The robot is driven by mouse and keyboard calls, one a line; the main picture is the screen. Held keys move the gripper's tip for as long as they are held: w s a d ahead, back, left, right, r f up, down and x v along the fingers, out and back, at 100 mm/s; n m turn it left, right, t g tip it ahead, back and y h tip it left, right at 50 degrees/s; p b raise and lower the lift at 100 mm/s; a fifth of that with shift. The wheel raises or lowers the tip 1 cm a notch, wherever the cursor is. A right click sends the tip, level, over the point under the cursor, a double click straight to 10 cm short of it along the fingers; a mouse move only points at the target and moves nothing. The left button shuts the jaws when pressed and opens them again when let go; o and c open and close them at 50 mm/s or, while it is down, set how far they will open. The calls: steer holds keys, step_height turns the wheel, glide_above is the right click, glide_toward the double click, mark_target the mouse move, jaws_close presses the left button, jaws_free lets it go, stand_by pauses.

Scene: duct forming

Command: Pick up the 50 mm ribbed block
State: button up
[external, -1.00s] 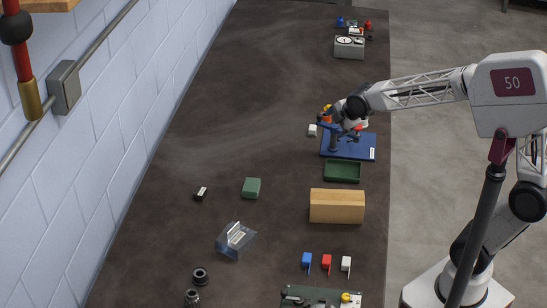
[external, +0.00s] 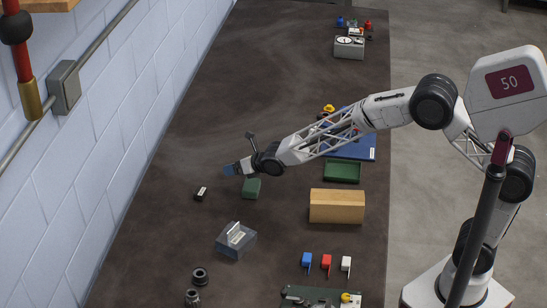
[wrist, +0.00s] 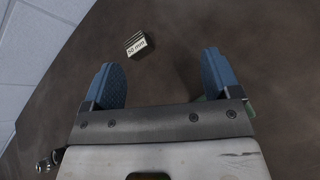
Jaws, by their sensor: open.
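The 50 mm ribbed block (external: 201,193) is a small dark block with a white label on top, standing on the dark bench toward the wall side. In the wrist view the block (wrist: 137,46) shows its "50 mm" label and ribbed dark sides, ahead of the blue fingers and left of the middle of the gap. My gripper (external: 229,170) is above the bench, up and to the right of the block in the external view. In the wrist view my gripper (wrist: 160,72) has its two blue fingers wide apart with nothing between them.
A green block (external: 252,188) lies just below my gripper in the external view. A green tray (external: 342,172), a wooden block (external: 337,206) and a grey block (external: 236,242) stand farther off. The bench around the ribbed block is clear; the wall (external: 110,100) is to the left.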

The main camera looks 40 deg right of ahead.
mark_target(202, 191)
steer(key=a+f+n, duration=0.1)
steer(key=a+f, duration=0.1)
steer(key=a+f+n+y, duration=0.1)
steer(key=a+f+n, duration=0.1)
steer(key=a, duration=0.1)
steer(key=a+f+n+y, duration=0.1)
steer(key=a+f+n, duration=0.1)
steer(key=a, duration=0.1)
steer(key=shift+s+a+f, duration=0.1)
steer(key=shift+f, duration=0.1)
steer(key=shift+x, duration=1.3)
steer(key=shift+x, duration=2.55)
steer(key=c, duration=1.2)
